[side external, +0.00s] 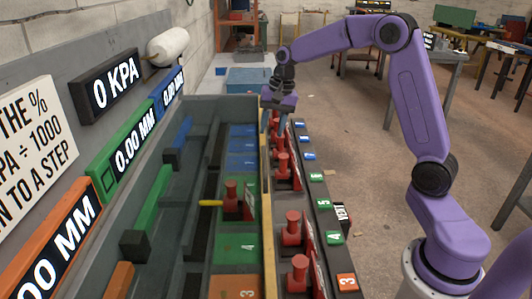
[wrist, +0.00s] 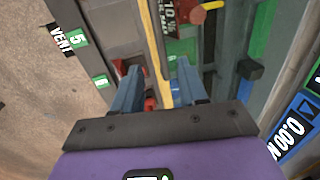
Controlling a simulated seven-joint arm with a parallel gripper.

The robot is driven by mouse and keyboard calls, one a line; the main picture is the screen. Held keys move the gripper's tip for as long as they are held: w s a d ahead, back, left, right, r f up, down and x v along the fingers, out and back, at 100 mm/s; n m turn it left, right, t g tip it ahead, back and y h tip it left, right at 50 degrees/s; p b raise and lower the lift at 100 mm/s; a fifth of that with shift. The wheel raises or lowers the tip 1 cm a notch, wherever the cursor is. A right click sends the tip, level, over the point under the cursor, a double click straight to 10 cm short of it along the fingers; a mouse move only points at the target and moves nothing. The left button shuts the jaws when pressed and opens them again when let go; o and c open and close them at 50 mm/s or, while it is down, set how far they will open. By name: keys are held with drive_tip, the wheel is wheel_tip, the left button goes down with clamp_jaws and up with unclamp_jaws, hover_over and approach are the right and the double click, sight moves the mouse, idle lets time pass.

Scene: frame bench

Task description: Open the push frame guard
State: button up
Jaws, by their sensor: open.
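My gripper (side external: 276,118) points down over the far part of the bench, above a row of red valve-like fittings (side external: 292,228). In the wrist view, its two blue-grey fingers (wrist: 160,84) are apart with nothing clearly held. A long thin yellow-edged panel (side external: 266,235) stands along the frame's right side; it may be the guard, but I cannot tell for sure. In the wrist view, its pale yellow edge (wrist: 156,38) runs down between the fingers. Whether a finger touches it is hidden.
Inside the frame are a red fitting with a yellow handle (side external: 230,196), coloured numbered tiles (side external: 238,247) and green and blue bars (side external: 155,200). Display boards (side external: 105,85) and a white roll (side external: 168,46) line the wall.

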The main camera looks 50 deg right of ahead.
sight(265, 157)
drive_tip(key=f, duration=0.3)
drive_tip(key=w+a+f, duration=0.1)
drive_tip(key=f, duration=0.5)
drive_tip(key=shift+w+a, duration=0.15)
clamp_jaws()
